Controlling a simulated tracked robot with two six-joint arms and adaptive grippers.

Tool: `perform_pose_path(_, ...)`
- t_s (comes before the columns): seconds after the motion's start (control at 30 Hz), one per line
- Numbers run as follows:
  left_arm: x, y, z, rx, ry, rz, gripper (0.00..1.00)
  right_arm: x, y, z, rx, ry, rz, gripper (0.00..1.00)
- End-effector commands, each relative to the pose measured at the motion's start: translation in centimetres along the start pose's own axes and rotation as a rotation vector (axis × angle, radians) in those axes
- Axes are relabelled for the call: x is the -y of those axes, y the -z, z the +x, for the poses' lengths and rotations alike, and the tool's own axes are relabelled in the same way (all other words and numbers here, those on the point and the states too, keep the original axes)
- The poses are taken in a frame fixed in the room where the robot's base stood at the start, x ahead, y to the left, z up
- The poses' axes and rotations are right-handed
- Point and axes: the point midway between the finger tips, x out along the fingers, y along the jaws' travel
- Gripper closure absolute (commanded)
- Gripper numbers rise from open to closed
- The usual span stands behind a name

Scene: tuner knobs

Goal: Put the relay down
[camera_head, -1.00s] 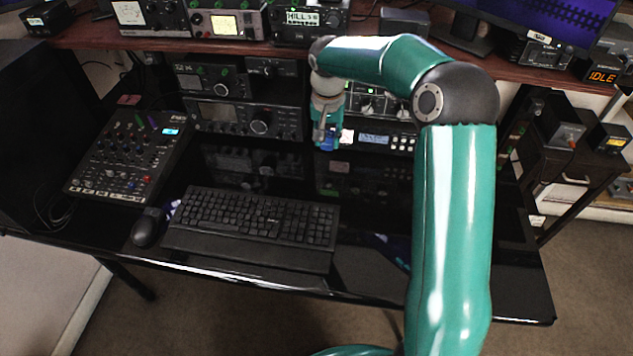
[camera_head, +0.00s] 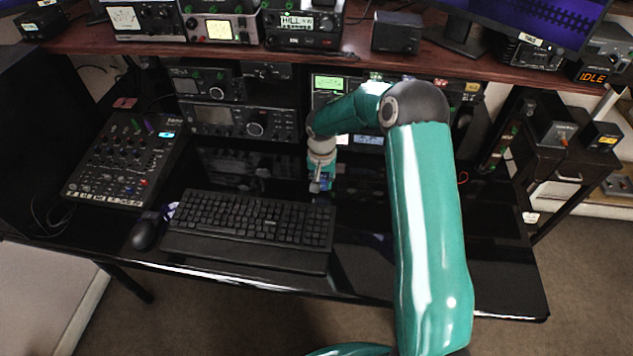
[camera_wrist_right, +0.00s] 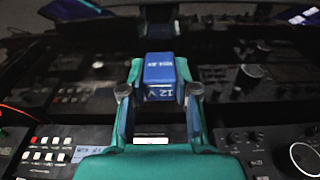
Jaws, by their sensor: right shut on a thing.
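The relay (camera_wrist_right: 160,75) is a small blue block with "12 V" lettering, seen in the right wrist view between the fingers of my right gripper (camera_wrist_right: 160,97). My right gripper is shut on it. I cannot tell whether the relay touches the desk. My left gripper is not in view.
The keyboard (camera_head: 250,222) and mouse (camera_head: 144,234) lie left of my right gripper. A mixer (camera_head: 125,160) lies farther left. Radio units (camera_head: 235,122) stand at the back under a wooden shelf (camera_head: 360,58). The glossy desk (camera_head: 480,260) has bare room at the right.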

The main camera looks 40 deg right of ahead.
Motion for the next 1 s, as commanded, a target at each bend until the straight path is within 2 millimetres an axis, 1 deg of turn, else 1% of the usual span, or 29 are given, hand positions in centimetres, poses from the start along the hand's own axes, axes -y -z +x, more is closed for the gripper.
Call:
perform_pose_path(0.27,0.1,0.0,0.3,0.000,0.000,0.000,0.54,0.1,0.0,0.2,-0.001,0.001,0.000,1.00)
perform_pose_path(0.3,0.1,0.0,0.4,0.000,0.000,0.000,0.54,0.1,0.0,0.2,-0.001,0.001,0.000,0.68)
perform_pose_path(0.43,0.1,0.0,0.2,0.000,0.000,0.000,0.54,0.1,0.0,0.1,-0.001,0.001,-0.001,0.47)
perform_pose_path(0.47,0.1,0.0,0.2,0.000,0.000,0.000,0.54,0.1,0.0,0.1,-0.001,0.001,-0.001,0.45)
perform_pose_path(0.73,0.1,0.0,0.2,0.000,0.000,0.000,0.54,0.1,0.0,0.1,-0.001,0.001,-0.001,0.45)
perform_pose_path(0.87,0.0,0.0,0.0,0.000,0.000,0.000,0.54,0.1,0.1,-0.3,-0.002,0.001,-0.001,0.45)
perform_pose_path(1.0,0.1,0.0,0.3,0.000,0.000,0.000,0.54,0.2,0.1,-2.0,-0.005,0.002,-0.001,0.45)
